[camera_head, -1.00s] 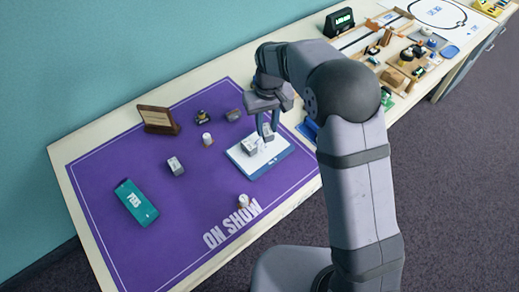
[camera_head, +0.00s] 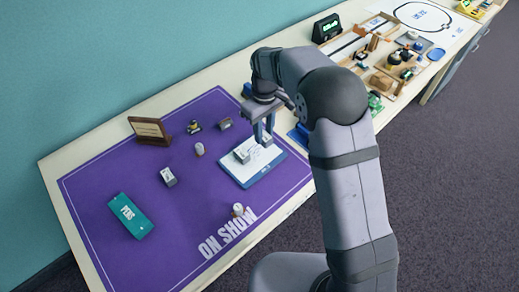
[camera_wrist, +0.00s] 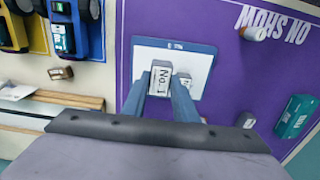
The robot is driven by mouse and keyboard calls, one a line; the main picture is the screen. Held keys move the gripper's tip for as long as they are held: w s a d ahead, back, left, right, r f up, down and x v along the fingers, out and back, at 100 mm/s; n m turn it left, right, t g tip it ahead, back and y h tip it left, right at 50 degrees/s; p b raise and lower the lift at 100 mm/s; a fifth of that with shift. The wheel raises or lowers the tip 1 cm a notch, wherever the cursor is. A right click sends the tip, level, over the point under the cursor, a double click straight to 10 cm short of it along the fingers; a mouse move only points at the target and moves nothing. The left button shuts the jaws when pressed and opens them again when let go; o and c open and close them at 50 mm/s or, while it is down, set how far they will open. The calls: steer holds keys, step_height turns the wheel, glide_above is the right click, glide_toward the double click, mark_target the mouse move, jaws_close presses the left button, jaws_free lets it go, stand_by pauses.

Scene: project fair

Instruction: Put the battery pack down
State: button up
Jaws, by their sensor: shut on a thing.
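The battery pack (camera_wrist: 160,77) is a small grey block with a white face marked "No. 1". My gripper (camera_wrist: 160,92) is shut on it, one finger on each side, over the white board with a blue edge (camera_wrist: 202,72). In the head view my gripper (camera_head: 264,138) points down over the right part of this board (camera_head: 266,174). A similar grey block (camera_head: 242,155) sits on the board to the left of my gripper. In the wrist view this block (camera_wrist: 184,79) is partly hidden by a finger. I cannot tell whether the held pack touches the board.
A purple mat (camera_head: 110,255) lies under the board. Crowded wooden displays (camera_head: 385,82) stand to the right. The mat's middle is mostly clear.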

mark_target(264, 135)
steer(key=shift+f+p, duration=0.7)
steer(key=shift+f, duration=3.2)
steer(key=shift+f, duration=0.15)
steer(key=o, duration=1.1)
step_height(264, 135, up, 12)
steer(key=shift+r+b, duration=0.15)
steer(key=shift+b, duration=1.1)
steer(key=shift+d, duration=0.1)
